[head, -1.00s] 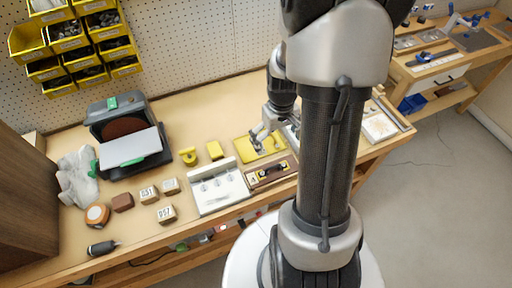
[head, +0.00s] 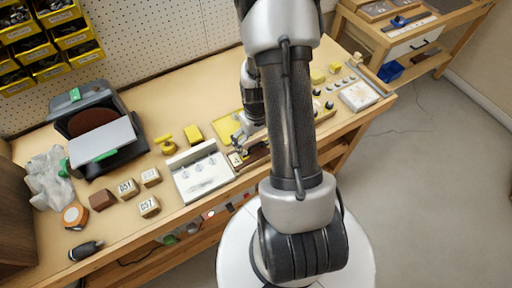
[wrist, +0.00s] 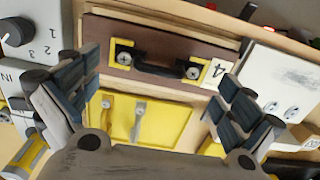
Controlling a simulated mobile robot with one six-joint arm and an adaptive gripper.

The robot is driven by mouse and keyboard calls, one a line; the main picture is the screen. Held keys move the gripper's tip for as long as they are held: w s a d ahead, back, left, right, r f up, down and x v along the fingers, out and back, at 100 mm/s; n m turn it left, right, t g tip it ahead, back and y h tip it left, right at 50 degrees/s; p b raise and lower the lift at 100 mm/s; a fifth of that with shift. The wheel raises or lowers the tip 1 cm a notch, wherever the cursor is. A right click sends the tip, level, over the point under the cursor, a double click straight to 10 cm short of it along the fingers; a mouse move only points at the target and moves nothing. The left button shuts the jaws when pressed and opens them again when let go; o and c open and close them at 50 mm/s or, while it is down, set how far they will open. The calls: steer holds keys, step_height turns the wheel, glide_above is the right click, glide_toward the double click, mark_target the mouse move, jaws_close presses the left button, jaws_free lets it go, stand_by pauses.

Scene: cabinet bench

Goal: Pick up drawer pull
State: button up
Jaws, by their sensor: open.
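The drawer pull (wrist: 155,71) is a black bar handle, fixed by two screws with yellow plates to a brown panel (wrist: 200,51) marked 4. In the wrist view it lies between and beyond my gripper's (wrist: 158,78) two spread fingers. The gripper is open and empty, and no contact with the pull shows. In the head view my gripper (head: 241,146) is low over the brown panel (head: 257,156), beside the yellow plate (head: 226,129). My arm and gripper hide much of the panel there, and the pull is hard to make out.
A white box (wrist: 275,82) is close to the right finger. Wooden blocks (head: 149,206), a tape measure (head: 74,215) and a grey open-lidded case (head: 92,119) are further left. The bench's front middle has free room.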

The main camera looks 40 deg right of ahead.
mark_target(256, 146)
step_height(256, 146, down, 3)
steer(key=shift+w+r, duration=0.1)
steer(key=shift+r, duration=0.1)
steer(key=shift+c, duration=0.2)
steer(key=c, duration=1)
